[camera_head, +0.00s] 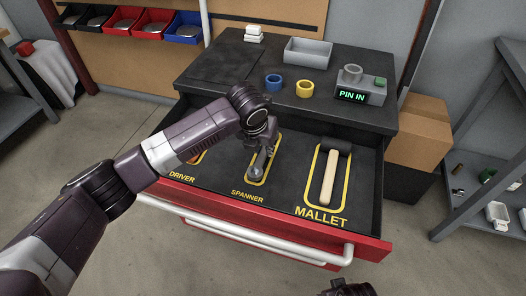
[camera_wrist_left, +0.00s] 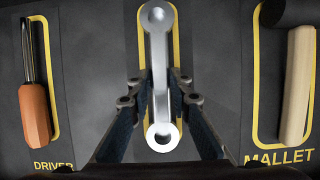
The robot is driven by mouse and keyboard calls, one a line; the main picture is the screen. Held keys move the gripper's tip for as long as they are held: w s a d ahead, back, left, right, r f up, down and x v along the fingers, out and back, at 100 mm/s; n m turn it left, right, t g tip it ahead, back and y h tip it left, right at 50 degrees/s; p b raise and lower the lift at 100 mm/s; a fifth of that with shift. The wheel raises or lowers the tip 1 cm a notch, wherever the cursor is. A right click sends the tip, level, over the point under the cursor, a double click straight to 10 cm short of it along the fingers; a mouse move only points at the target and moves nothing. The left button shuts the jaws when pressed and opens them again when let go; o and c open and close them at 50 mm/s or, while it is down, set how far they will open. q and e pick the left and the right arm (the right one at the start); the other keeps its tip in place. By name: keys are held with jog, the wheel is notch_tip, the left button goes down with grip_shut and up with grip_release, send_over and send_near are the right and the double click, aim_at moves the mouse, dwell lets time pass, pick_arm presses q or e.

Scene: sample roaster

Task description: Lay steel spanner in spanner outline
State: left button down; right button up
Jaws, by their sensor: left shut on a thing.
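The steel spanner (camera_wrist_left: 158,50) is a grey bar with a ring at its near end. My left gripper (camera_wrist_left: 160,84) is shut on its shaft. In the head view the spanner (camera_head: 258,166) is over the yellow spanner outline (camera_head: 250,183) in the open drawer, roughly lined up with it. The outline also shows behind it in the wrist view (camera_wrist_left: 176,50). I cannot tell whether the spanner touches the drawer floor. My left wrist hides part of the spanner in the head view. A dark part at the bottom edge (camera_head: 346,289) may be my right gripper; its fingers are not clear.
The mallet (camera_head: 329,178) lies in its outline on the right. The orange-handled driver (camera_wrist_left: 34,112) lies in its outline on the left. On the cabinet top are blue (camera_head: 273,85) and yellow (camera_head: 305,89) rings, a grey tray (camera_head: 308,51) and a "PIN IN" device (camera_head: 359,88).

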pick_arm(q)
jog(key=shift+f, duration=0.5)
jog(key=c, duration=1.8)
grip_release()
jog(key=shift+o, duration=0.2)
pick_arm(e)
jog(key=shift+r, duration=0.3)
